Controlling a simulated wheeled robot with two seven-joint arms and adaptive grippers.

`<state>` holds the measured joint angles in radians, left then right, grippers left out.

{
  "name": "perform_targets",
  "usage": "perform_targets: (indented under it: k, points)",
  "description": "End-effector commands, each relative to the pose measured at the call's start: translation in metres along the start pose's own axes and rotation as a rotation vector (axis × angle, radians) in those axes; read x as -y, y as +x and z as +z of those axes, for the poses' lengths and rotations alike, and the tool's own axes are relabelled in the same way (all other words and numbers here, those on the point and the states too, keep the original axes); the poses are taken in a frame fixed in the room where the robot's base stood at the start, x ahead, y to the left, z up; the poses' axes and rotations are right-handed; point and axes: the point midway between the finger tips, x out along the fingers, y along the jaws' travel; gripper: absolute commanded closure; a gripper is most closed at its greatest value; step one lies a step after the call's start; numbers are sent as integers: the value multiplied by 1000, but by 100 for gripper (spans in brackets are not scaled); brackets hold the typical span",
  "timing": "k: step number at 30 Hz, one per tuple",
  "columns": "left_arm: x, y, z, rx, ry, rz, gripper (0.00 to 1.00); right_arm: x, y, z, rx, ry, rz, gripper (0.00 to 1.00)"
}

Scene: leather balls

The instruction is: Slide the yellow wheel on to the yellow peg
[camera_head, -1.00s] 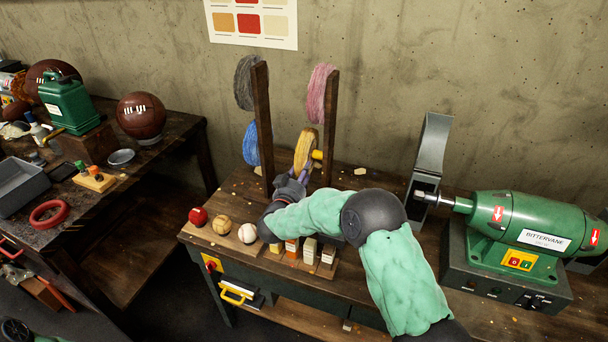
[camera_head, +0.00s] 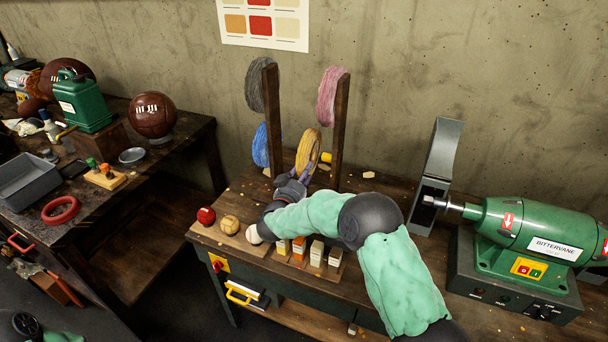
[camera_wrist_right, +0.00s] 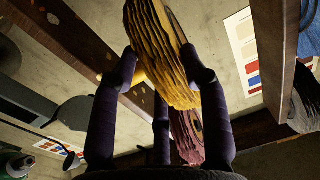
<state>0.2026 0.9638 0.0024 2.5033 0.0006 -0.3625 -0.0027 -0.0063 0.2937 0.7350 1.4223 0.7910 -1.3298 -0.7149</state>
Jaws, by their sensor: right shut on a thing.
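The yellow peg (camera_head: 326,157) shows just right of the wheel, near the right post. The wheel hides part of the peg, and I cannot tell whether the peg's tip enters its hole. My left gripper is out of view.
Grey (camera_head: 255,84), blue (camera_head: 260,146) and pink (camera_head: 328,97) wheels hang on the rack posts (camera_head: 339,130). Balls (camera_head: 206,216) and small blocks (camera_head: 316,253) stand along the bench front. A green machine (camera_head: 540,232) stands at the right.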

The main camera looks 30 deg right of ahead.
Motion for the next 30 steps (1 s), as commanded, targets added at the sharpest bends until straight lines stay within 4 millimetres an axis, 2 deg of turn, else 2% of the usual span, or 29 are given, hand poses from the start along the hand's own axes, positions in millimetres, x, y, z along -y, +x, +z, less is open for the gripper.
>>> perform_targets:
  k: [8,21,30]
  points:
    - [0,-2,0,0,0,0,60,1,0,-2,0,0,2,100]
    - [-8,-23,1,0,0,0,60,12,-1,-8,45,-13,35,100]
    - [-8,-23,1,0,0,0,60,13,-1,-7,52,-15,40,100]
